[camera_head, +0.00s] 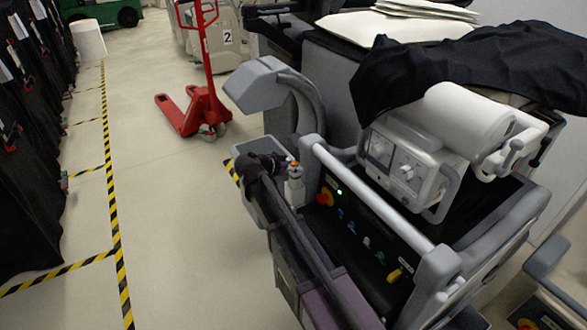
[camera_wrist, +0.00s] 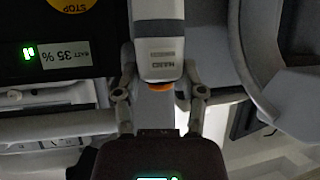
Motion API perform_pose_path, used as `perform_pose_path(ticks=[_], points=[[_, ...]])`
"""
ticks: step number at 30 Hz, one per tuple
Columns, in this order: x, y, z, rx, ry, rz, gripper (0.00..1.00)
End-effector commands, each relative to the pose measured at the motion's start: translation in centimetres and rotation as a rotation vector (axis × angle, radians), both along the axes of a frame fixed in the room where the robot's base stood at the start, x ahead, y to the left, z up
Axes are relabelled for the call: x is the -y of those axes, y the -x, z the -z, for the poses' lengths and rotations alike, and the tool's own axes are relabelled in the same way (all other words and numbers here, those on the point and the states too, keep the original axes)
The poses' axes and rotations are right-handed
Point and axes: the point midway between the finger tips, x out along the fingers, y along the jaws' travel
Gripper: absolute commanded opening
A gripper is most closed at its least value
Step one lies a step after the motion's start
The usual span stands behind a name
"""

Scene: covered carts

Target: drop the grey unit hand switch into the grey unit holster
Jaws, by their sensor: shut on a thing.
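The hand switch (camera_head: 294,191) is a pale, upright handle with an orange button on top. It is at the left edge of the grey unit (camera_head: 325,155), beside its control panel. My gripper (camera_head: 291,172) is shut on it near the button end. In the wrist view the switch (camera_wrist: 159,40) shows a printed label and an orange ring, between the two fingers of my gripper (camera_wrist: 159,82). I cannot pick out the holster for certain; the switch and my arm cover part of the unit's side. I cannot tell whether the switch's lower end touches anything.
The unit's control panel (camera_head: 372,243) has knobs and a red stop button. A grey handle bar (camera_head: 370,190) runs above it. A black cover (camera_head: 470,70) lies over the back. A red pallet jack (camera_head: 203,105) stands behind. The floor at left (camera_head: 165,215) is clear.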

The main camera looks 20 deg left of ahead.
Motion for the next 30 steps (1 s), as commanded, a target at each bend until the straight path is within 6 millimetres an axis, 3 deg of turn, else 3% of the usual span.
perform_pose_path(ticks=[26, 27, 30], points=[[-0.1, 0.0, 1.2, 0.001, 0.001, -0.001, 0.0], [-0.1, 0.1, 1.2, 0.0, 0.0, -0.001, 0.58], [-0.1, 0.1, 1.2, 0.0, 0.0, -0.001, 0.87]])
